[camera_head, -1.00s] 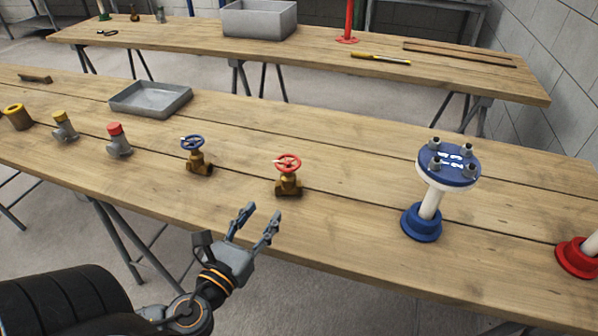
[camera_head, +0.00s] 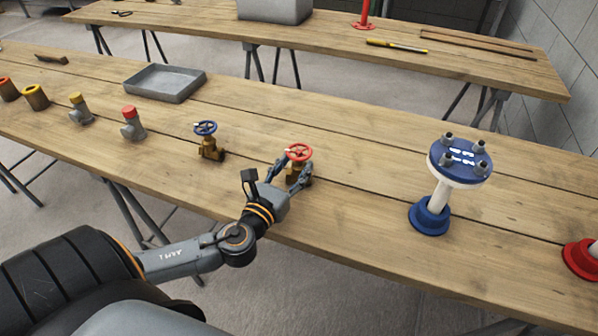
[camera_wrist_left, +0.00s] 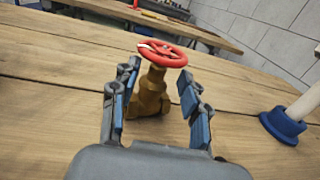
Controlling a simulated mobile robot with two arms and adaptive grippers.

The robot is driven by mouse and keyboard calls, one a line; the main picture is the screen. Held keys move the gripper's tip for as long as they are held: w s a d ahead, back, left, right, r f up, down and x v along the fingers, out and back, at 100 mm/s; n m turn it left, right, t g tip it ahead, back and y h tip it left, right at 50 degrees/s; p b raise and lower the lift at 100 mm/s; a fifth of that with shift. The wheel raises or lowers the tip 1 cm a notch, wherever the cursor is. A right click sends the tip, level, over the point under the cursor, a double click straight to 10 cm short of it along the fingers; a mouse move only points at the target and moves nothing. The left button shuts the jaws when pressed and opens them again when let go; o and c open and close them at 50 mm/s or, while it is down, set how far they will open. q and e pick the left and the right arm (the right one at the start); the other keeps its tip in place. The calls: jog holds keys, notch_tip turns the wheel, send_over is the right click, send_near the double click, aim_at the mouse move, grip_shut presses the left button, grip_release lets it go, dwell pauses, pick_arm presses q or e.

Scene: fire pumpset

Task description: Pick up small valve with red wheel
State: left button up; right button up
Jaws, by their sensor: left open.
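The small valve with a red wheel (camera_head: 299,153) stands upright on the near wooden table, with a brass body. In the left wrist view its red wheel (camera_wrist_left: 162,53) sits above the brass body (camera_wrist_left: 150,93). My left gripper (camera_head: 292,176) is open, with its fingers on either side of the valve body. In the left wrist view the left gripper (camera_wrist_left: 157,95) has a blue-padded finger on each side of the body, below the wheel. Gaps show between the pads and the brass. My right gripper is not in view.
A blue-wheeled valve (camera_head: 207,140) stands to the left, with capped fittings (camera_head: 132,123) beyond it. A grey tray (camera_head: 165,84) lies behind. A blue flanged stand (camera_head: 436,195) is to the right. The table (camera_head: 345,205) between valve and stand is clear.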

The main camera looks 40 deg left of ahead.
pick_arm(q)
jog(key=w, duration=0.3)
jog(key=shift+w+a, duration=0.15)
jog(key=shift+a, duration=0.2)
grip_shut()
jog(key=shift+r, duration=0.15)
